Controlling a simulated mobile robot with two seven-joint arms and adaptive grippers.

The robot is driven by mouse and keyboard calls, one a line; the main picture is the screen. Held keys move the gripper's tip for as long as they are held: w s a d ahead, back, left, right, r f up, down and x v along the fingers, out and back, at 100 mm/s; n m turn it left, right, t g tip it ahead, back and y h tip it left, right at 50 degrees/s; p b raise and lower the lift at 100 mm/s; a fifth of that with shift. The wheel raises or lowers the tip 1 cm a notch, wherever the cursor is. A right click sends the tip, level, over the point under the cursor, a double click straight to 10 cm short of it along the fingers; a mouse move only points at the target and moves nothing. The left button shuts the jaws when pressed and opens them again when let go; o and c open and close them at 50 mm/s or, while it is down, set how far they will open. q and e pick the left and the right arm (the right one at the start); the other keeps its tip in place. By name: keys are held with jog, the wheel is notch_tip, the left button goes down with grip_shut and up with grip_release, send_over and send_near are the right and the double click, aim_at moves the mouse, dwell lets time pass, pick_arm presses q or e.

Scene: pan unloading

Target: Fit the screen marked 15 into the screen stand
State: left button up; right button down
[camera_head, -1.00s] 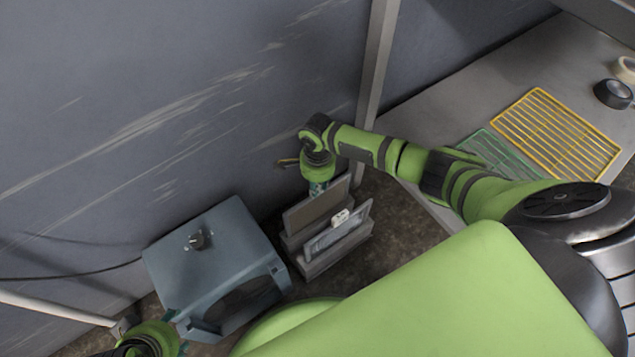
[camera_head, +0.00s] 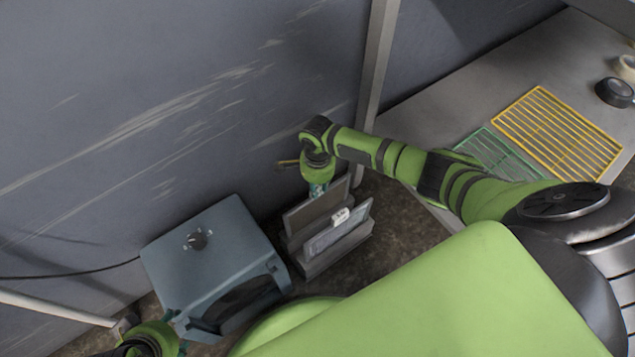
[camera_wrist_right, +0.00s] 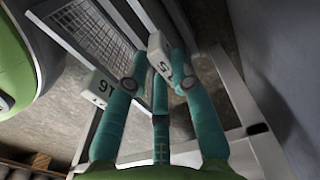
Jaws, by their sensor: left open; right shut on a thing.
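The screen marked 15 (camera_head: 312,214) is a flat framed panel, upright at the back of the grey screen stand (camera_head: 335,257). My right gripper (camera_head: 320,189) is above its top edge. In the right wrist view, my right gripper (camera_wrist_right: 162,72) is shut on its white tag (camera_wrist_right: 164,58), partly hidden by the fingers. A second screen (camera_head: 336,234), with a white tag marked 16 (camera_wrist_right: 98,86), stands in front of it, apart and roughly parallel. I cannot tell whether screen 15's lower edge is fully seated. My left gripper (camera_head: 178,332) is open at the bottom left.
A blue-grey box with a black knob (camera_head: 212,252) stands left of the stand, beside my left gripper. A scratched wall (camera_head: 180,110) runs behind. A grey table (camera_head: 445,105) at the right bears yellow (camera_head: 566,130) and green (camera_head: 492,155) grids and a black tape roll (camera_head: 615,92).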

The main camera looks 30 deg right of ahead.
jog(key=shift+f, duration=0.15)
jog(key=c, duration=1)
grip_release()
notch_tip(320, 180, up, 12)
jog(key=shift+r, duration=0.1)
